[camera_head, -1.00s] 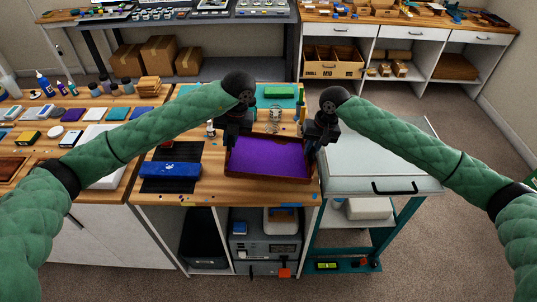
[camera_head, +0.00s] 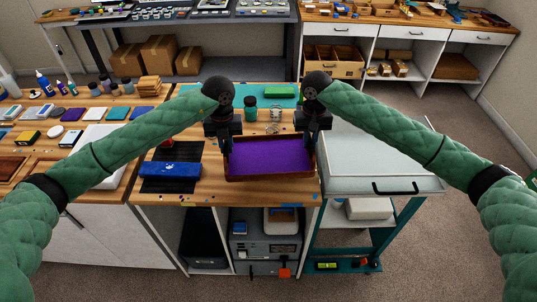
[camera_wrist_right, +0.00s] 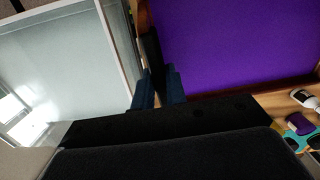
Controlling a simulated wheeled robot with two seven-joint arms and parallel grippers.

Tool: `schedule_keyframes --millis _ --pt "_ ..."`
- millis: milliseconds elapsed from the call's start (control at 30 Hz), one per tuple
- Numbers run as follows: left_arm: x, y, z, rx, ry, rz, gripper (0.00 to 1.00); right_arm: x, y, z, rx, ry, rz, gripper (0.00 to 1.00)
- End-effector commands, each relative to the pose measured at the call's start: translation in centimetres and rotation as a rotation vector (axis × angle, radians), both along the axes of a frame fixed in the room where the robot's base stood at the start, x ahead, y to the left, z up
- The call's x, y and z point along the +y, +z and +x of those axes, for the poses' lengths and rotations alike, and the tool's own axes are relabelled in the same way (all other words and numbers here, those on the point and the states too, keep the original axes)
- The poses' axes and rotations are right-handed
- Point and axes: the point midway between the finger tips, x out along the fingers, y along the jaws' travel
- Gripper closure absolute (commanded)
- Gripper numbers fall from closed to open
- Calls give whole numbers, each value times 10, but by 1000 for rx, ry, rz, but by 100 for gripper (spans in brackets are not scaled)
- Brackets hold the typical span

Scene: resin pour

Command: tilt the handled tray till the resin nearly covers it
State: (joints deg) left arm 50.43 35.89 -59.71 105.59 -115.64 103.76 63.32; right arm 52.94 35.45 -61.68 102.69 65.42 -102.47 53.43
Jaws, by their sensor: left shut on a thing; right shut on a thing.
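The handled tray (camera_head: 270,178) is a shallow brown wooden tray held over the wooden bench. Purple resin (camera_head: 268,156) spreads over nearly all of its visible floor; any small bare corner is too small to tell. The resin also shows in the right wrist view (camera_wrist_right: 235,45). My left gripper (camera_head: 226,147) is shut on the tray's left side. My right gripper (camera_head: 313,142) is shut on its right side; in the right wrist view its fingers (camera_wrist_right: 158,85) close beside the tray wall. The handles are mostly hidden by the fingers. The tray looks close to level, right side slightly higher.
A pale-topped cart (camera_head: 375,165) adjoins the bench at right.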

Motion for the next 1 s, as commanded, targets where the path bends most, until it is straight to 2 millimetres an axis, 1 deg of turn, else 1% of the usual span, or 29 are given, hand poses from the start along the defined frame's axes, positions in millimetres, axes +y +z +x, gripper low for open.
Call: schedule_keyframes --millis 33,133,433,800,1000 --pt "3 0 -2 -34 3 5 100 -3 0 -2 -34 -2 -3 100" --pt "2 0 -4 -72 2 4 100 -3 2 -3 -71 -4 -4 100" --pt "2 -1 -3 -74 3 4 100 -3 1 -3 -74 -4 -4 100" --pt "3 -18 -3 -74 4 4 100 -3 -16 -3 -73 -4 -4 100" --pt "3 -20 -3 -74 4 5 100 -3 -18 -2 -74 -4 -5 100"
